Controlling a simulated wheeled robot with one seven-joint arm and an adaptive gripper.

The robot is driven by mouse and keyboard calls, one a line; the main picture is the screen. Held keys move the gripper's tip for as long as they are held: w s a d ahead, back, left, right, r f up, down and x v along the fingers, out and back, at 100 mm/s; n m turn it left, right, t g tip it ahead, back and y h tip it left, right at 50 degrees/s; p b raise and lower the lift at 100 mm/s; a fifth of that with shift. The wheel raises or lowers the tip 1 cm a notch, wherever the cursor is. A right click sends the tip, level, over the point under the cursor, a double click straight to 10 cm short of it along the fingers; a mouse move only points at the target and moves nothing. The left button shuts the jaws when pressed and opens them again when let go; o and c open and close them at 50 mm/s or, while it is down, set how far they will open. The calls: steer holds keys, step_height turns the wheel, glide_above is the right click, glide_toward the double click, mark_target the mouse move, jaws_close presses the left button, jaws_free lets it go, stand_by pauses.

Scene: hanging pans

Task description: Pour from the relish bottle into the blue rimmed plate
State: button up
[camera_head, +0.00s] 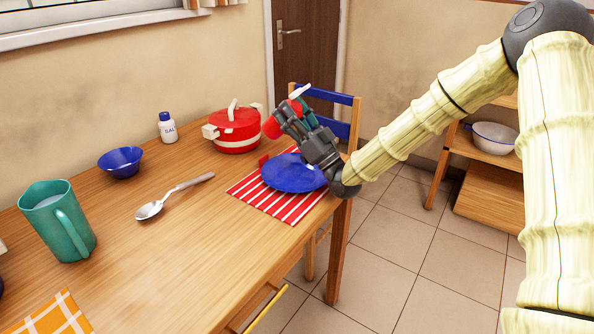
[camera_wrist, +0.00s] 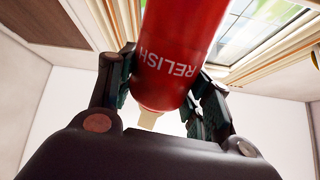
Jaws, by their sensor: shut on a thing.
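The relish bottle is red with white lettering and fills the top middle of the wrist view (camera_wrist: 180,45). Its lettering reads upside down there, and a pale tip shows at its lower end. In the head view the bottle (camera_head: 271,128) is tilted and partly hidden by my fingers. My gripper (camera_head: 292,122) is shut around the bottle, with a finger on each side, above the plate. The blue plate (camera_head: 290,173) lies on a red-and-white striped mat (camera_head: 247,187) near the table's right edge. No stream from the bottle is visible.
A red pot (camera_head: 235,132) with pale handles stands behind the mat. A blue bowl (camera_head: 121,162), a salt bottle (camera_head: 168,128), a spoon (camera_head: 172,197) and a green jug (camera_head: 60,222) are farther left. A blue chair (camera_head: 343,98) stands behind the table.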

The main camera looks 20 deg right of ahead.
steer(key=shift+a+r, duration=0.1)
steer(key=shift+w+r, duration=0.1)
steer(key=shift+r, duration=0.2)
